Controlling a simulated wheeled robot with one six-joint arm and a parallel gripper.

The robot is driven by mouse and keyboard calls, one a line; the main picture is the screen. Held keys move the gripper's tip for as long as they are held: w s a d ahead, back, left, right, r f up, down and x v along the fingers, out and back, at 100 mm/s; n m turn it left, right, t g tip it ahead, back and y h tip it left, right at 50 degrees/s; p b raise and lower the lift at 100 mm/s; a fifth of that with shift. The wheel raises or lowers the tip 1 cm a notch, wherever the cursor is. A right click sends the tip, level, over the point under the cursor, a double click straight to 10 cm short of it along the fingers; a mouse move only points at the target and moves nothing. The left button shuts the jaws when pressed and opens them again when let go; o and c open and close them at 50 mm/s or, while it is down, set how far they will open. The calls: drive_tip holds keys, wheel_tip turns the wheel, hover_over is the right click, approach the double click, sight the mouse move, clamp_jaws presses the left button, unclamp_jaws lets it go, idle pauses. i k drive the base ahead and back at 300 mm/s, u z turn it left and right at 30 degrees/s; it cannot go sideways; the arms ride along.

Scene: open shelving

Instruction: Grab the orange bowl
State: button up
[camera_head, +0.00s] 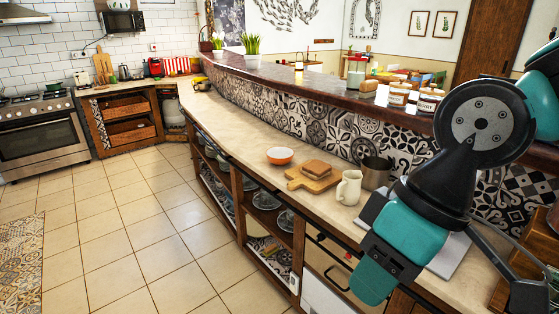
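The orange bowl (280,156) stands upright on the pale counter (232,126), near its front edge, left of a wooden board. It is orange outside and light inside. My teal and black arm fills the right side of the view, in front of the counter, well to the right of the bowl. The end of my arm is not clearly visible, and I cannot make out gripper fingers. Nothing covers the bowl.
A wooden board (325,184) with bread (316,168), a white jug (349,188) and a metal pot (376,172) stand right of the bowl. A raised bar ledge (300,82) runs behind. Open shelves lie below the counter. The tiled floor (130,240) at left is clear.

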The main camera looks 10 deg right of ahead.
sight(278, 155)
drive_tip(key=z, duration=0.05)
drive_tip(key=k, duration=0.5)
drive_tip(key=u, duration=1)
drive_tip(key=i, duration=2.25)
drive_tip(key=z, duration=0.85)
drive_tip(key=i, duration=0.7)
drive_tip(key=z, duration=1.1)
drive_tip(key=i, duration=0.3)
drive_tip(key=z, duration=0.25)
